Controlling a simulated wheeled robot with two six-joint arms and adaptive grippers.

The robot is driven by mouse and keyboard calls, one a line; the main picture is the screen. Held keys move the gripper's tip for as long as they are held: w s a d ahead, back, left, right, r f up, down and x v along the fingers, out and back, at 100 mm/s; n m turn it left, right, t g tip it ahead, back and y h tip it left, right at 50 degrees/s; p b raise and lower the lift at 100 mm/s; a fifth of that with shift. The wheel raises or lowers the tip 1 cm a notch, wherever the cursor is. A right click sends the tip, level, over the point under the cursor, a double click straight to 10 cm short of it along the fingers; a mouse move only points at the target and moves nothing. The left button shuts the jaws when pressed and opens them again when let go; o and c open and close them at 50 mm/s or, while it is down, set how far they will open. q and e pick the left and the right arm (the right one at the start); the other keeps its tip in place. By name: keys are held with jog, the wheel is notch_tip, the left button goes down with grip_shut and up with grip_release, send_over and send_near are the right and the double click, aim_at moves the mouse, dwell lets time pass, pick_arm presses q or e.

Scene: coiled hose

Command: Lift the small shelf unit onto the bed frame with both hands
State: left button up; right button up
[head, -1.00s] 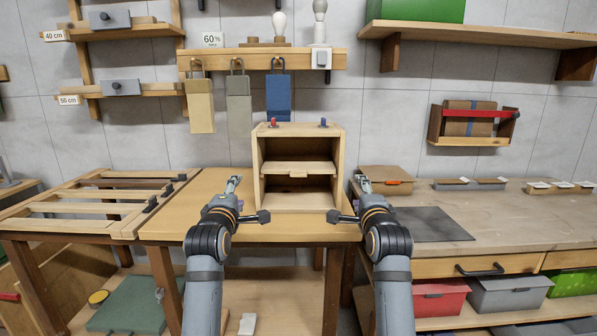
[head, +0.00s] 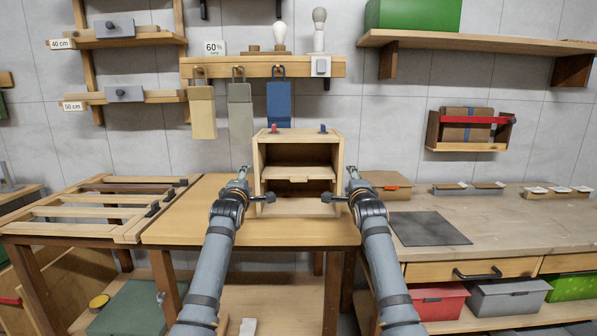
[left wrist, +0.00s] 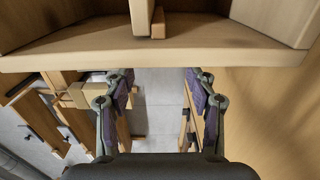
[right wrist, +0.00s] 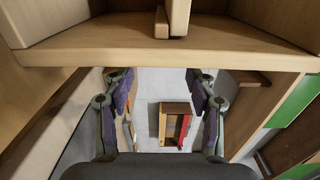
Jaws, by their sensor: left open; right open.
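The small shelf unit (head: 298,137) is an open-fronted pale wooden box with a middle shelf, standing upright on a wooden table. The bed frame (head: 62,211) is a slatted wooden frame to its left. My left gripper (head: 243,174) is open beside the unit's left side, and my right gripper (head: 353,174) is open beside its right side. In the left wrist view the unit's front board (left wrist: 150,42) crosses above the open, empty fingers (left wrist: 160,82). The right wrist view likewise shows the board (right wrist: 165,53) above empty fingers (right wrist: 160,82). I cannot tell whether either gripper touches the unit.
The wooden table (head: 190,215) has bare room left of the unit, up to the bed frame. A workbench (head: 515,220) with a dark mat (head: 430,228) and a cardboard box (head: 385,184) is at right. Hanging pouches (head: 279,105) are on the wall behind the unit.

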pick_arm(q)
jog(key=shift+w+d, duration=0.75)
jog(key=shift+w, duration=0.05)
pick_arm(e)
jog(key=shift+w+a, duration=0.75)
jog(key=shift+w, duration=0.05)
